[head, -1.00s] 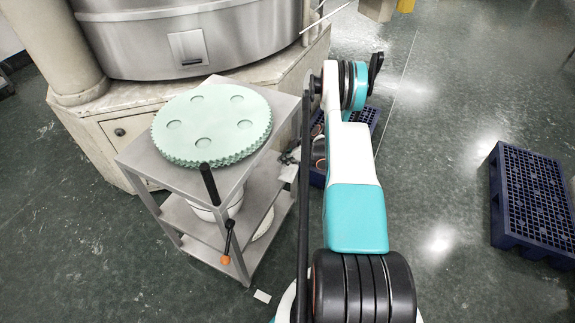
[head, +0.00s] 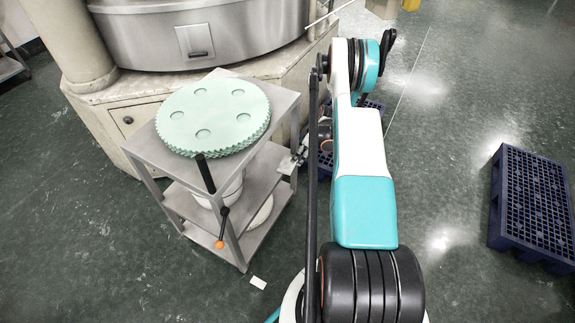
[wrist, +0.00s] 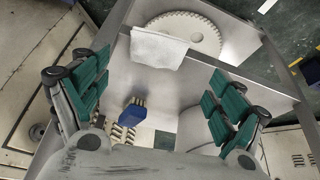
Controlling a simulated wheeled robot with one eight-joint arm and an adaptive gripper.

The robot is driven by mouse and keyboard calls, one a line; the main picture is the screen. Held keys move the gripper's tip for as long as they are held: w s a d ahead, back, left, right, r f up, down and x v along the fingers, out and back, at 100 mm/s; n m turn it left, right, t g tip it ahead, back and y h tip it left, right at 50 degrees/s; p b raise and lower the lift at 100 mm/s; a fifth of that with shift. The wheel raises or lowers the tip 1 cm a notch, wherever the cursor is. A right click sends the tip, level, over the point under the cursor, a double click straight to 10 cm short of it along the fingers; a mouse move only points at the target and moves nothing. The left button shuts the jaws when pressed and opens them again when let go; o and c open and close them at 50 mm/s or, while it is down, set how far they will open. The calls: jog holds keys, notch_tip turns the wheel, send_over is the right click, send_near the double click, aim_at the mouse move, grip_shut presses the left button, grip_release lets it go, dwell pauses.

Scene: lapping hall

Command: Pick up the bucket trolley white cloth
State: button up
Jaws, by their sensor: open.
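The white cloth (wrist: 158,47) shows in the wrist view, draped at a grey metal shelf edge of the trolley, in front of a pale toothed disc (wrist: 205,35). My gripper (wrist: 155,96) is open, its green-padded fingers wide apart on either side of the view. The cloth lies beyond the fingertips, between their lines, and nothing is held. In the head view the grey trolley (head: 150,152) stands left of my arm, and my gripper is mostly hidden beside its right side. I cannot make out the cloth there.
Pale green toothed discs (head: 213,115) lie on the trolley top. A white bucket (head: 229,190) stands on a shelf below. A blue brush (wrist: 132,113) shows between the fingers in the wrist view. A large steel machine (head: 200,35) stands behind; a dark blue pallet (head: 530,205) is right.

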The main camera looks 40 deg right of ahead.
aim_at(287, 164)
jog(key=b+x, duration=0.4)
jog(key=x, duration=0.6)
jog(key=shift+s+d+f, duration=0.1)
jog(key=shift+s+d, duration=0.05)
jog(key=c, duration=0.7)
